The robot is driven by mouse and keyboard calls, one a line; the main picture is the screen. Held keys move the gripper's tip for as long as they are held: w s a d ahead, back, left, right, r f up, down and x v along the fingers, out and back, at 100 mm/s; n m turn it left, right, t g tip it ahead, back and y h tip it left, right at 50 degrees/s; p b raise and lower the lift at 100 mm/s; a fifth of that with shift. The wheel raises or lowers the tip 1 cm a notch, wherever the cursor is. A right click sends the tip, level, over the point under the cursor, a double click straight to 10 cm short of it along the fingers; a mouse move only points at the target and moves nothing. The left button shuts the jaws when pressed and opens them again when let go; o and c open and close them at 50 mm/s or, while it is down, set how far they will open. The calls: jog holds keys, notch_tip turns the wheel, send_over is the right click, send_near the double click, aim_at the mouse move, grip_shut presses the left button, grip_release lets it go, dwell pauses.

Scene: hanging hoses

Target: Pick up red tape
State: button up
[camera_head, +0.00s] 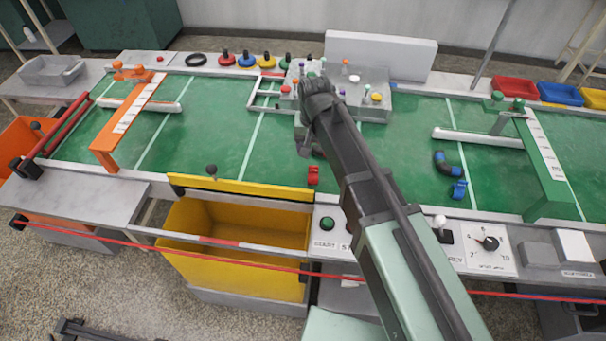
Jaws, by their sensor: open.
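No object is clearly readable as a roll of red tape. A small red piece (313,175) stands on the green table just right of the yellow bar, left of my arm. It is too small to tell whether it is tape. A red disc with a dark knob (227,59) sits in the row along the back edge. My gripper (305,148) hangs at the far end of my arm over the middle of the table, in front of the grey block. It is open, small and partly hidden. It is above and slightly left of the small red piece, apart from it.
A yellow bar (245,189) edges the table above an open yellow bin (235,236). An orange gantry (130,125) stands left, a green one (540,160) right. A grey block with coloured knobs (375,103) is behind. Green surface left of centre is clear.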

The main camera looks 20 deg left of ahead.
aim_at(313, 172)
jog(key=f+b, duration=0.5)
jog(key=f, duration=0.1)
jog(key=shift+d+b, duration=0.2)
jog(key=shift+b, duration=0.2)
notch_tip(313, 172, down, 5)
jog(key=b, duration=0.5)
jog(key=shift+f, duration=0.1)
jog(key=shift+r, duration=0.25)
jog(key=c, duration=1)
